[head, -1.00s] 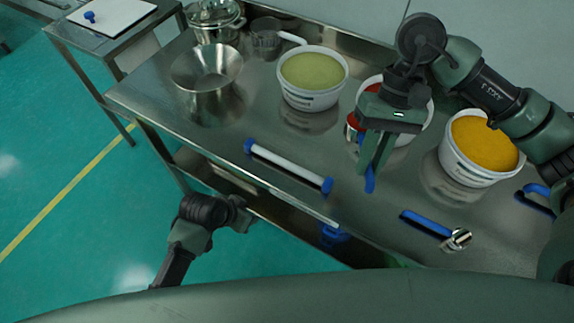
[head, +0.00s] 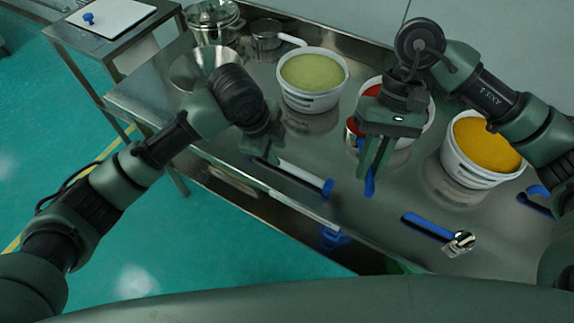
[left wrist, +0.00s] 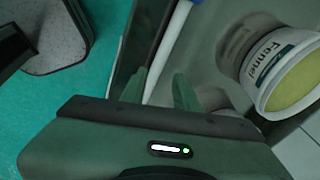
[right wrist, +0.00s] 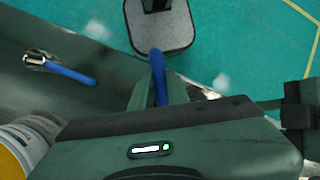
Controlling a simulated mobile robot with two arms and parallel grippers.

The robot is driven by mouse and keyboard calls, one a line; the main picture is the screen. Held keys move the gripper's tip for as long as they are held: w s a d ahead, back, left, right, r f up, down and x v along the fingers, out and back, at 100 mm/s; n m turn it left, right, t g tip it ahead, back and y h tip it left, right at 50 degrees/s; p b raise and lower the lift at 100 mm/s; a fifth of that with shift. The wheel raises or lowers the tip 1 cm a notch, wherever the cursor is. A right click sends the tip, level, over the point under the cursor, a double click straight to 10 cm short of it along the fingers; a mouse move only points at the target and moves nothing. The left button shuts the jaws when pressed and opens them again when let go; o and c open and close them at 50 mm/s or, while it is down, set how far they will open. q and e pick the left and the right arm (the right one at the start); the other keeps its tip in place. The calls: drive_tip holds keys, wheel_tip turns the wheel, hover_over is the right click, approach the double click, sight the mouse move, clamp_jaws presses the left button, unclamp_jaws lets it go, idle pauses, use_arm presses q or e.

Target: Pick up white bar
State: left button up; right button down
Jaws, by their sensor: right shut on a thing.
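The white bar (head: 303,174) lies near the front edge of the metal table. Its blue right end shows in the head view; its left end is hidden by my left arm. My left gripper (head: 265,150) is over the left part of the bar. In the left wrist view the bar (left wrist: 166,53) runs between the open fingers (left wrist: 160,88), with a gap to each finger. My right gripper (head: 373,160) is shut on a blue handle (right wrist: 158,75), which hangs down below its fingers, beside the tub of red content.
Tubs of green (head: 312,98) and orange (head: 474,169) content stand behind and right. A blue-handled tool (head: 428,227) lies at the front right. A metal bowl (head: 190,68) and a pot (head: 213,25) stand at the back left. The table's front edge is close to the bar.

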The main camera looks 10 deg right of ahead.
sight(287, 167)
use_arm(q)
wheel_tip(287, 167, up, 3)
drive_tip(key=w+a+m+y, duration=0.2)
drive_tip(key=w+a, duration=0.1)
drive_tip(key=f, duration=0.4)
drive_tip(key=d+f+p, duration=0.1)
drive_tip(key=f, duration=0.1)
drive_tip(key=shift+w+f, duration=0.15)
drive_tip(key=shift+w, duration=0.15)
use_arm(e)
drive_tip(key=shift+r, duration=0.5)
use_arm(q)
drive_tip(key=f, duration=0.1)
drive_tip(key=f+p, duration=0.1)
drive_tip(key=f, duration=0.2)
drive_tip(key=shift+w+d+f, duration=0.1)
drive_tip(key=shift+w+d, duration=0.05)
drive_tip(key=shift+d, duration=0.15)
use_arm(e)
drive_tip(key=shift+r, duration=0.65)
use_arm(q)
drive_tip(key=shift+d+f, duration=0.1)
drive_tip(key=shift+f, duration=0.4)
drive_tip(key=shift+w, duration=0.1)
clamp_jaws()
